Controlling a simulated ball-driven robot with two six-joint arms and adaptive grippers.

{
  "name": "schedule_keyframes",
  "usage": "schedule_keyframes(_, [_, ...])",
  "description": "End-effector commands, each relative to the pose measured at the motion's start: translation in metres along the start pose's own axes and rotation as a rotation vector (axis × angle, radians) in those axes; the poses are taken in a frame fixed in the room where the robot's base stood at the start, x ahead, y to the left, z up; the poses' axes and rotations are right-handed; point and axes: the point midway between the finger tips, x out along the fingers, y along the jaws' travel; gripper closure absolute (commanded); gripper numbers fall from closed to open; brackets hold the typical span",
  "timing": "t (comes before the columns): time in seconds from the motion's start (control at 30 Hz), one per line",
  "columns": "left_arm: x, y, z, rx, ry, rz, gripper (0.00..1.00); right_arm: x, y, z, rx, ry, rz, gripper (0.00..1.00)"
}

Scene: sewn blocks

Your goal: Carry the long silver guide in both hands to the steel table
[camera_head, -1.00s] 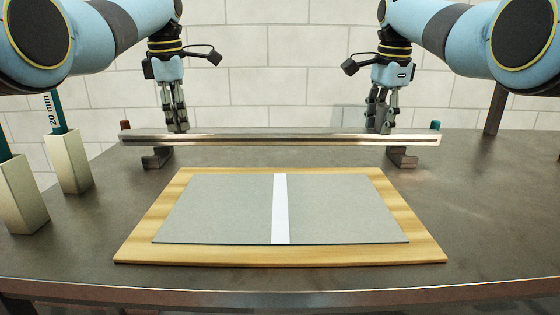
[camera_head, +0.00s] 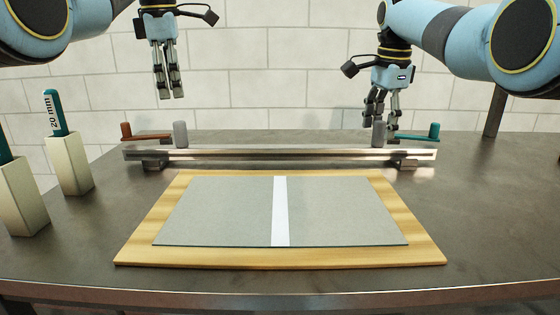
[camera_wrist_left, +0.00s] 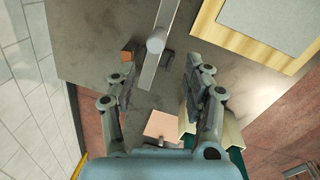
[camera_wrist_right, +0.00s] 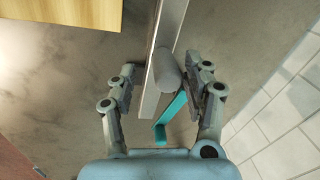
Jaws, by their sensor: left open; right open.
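The long silver guide (camera_head: 280,155) lies level across the steel table (camera_head: 80,225), behind the board, with its ends over two dark brackets (camera_head: 405,164). Grey knobs stand near its left end (camera_head: 180,134) and right end (camera_head: 378,134). My left gripper (camera_head: 171,97) is open and empty, raised clear above the left knob; in the left wrist view the left knob (camera_wrist_left: 156,42) shows beyond its fingers. My right gripper (camera_head: 380,126) is open, low at the right knob, which shows between its fingers in the right wrist view (camera_wrist_right: 168,75). Contact there is hard to tell.
A wooden board (camera_head: 150,225) with a grey sheet (camera_head: 220,210) and white strip (camera_head: 280,210) lies in front of the guide. Two beige holders (camera_head: 68,165) with teal tools stand at left. An orange lever (camera_head: 150,137) and a teal lever (camera_head: 420,135) sit behind the guide.

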Motion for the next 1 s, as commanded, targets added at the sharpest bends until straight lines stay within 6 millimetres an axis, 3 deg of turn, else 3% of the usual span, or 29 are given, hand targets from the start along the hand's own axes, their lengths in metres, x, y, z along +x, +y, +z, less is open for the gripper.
schedule_keyframes(0.2, [-0.034, 0.000, 0.000, 0.000, 0.000, 0.000, 0.50, 0.000, 0.000, 0.000, 0.000, 0.000, 0.000, 0.50])
schedule_keyframes(0.37, [-0.041, 0.000, 0.000, 0.000, 0.000, -0.002, 0.50, -0.007, -0.001, 0.000, 0.000, 0.001, -0.002, 0.50])
schedule_keyframes(0.8, [-0.041, 0.000, 0.000, 0.000, 0.000, -0.001, 0.50, -0.096, -0.001, 0.000, 0.000, 0.000, -0.002, 0.50])
schedule_keyframes(1.0, [-0.041, 0.000, 0.000, 0.000, 0.000, -0.001, 0.50, -0.117, -0.001, 0.000, 0.000, 0.000, 0.000, 0.50])
